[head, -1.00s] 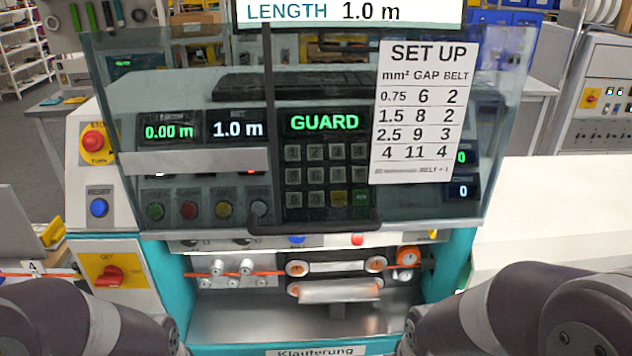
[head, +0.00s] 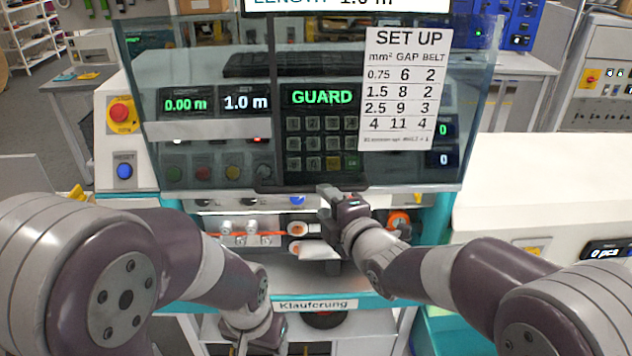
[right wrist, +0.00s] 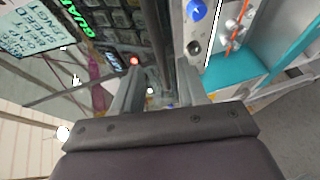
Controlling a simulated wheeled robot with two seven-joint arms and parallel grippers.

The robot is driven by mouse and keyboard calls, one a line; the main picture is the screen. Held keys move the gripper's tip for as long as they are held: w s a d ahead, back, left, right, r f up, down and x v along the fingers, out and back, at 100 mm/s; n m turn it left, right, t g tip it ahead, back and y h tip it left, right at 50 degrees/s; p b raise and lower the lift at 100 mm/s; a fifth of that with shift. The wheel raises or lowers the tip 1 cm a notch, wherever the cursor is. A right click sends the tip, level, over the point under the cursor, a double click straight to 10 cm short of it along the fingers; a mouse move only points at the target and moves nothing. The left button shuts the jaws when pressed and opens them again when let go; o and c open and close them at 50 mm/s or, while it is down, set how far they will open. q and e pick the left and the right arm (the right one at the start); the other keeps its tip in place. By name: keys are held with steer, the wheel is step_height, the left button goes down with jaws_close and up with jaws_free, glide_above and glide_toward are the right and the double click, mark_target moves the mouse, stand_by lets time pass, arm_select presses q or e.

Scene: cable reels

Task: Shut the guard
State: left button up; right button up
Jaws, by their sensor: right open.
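The guard (head: 215,65) is a clear, tinted panel standing up in front of the machine's controls. Its lower edge is above the open working bay with the orange cable and rollers (head: 297,230). A dark handle bar (head: 275,188) runs along that lower edge. My right gripper (head: 338,193) is open at the right part of the handle. In the right wrist view its fingers (right wrist: 158,88) point towards the guard's edge; whether the bar lies between them is hard to tell. My left gripper (head: 245,340) hangs low at the bottom, its fingertips unclear.
The display behind the guard reads GUARD in green. A set-up chart (head: 405,88) is on the guard's right part. A red stop button (head: 119,113) and a blue reset button (head: 124,171) are at the left. A pale worktop (head: 550,190) lies to the right.

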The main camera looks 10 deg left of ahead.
mark_target(312, 189)
steer(key=p+x, duration=0.2)
steer(key=x, duration=0.5)
steer(key=shift+w+a, duration=0.1)
steer(key=shift+w, duration=0.05)
arm_select(q)
step_height(312, 189, up, 4)
steer(key=shift+f, duration=0.15)
steer(key=shift+f, duration=0.1)
arm_select(e)
jaws_close()
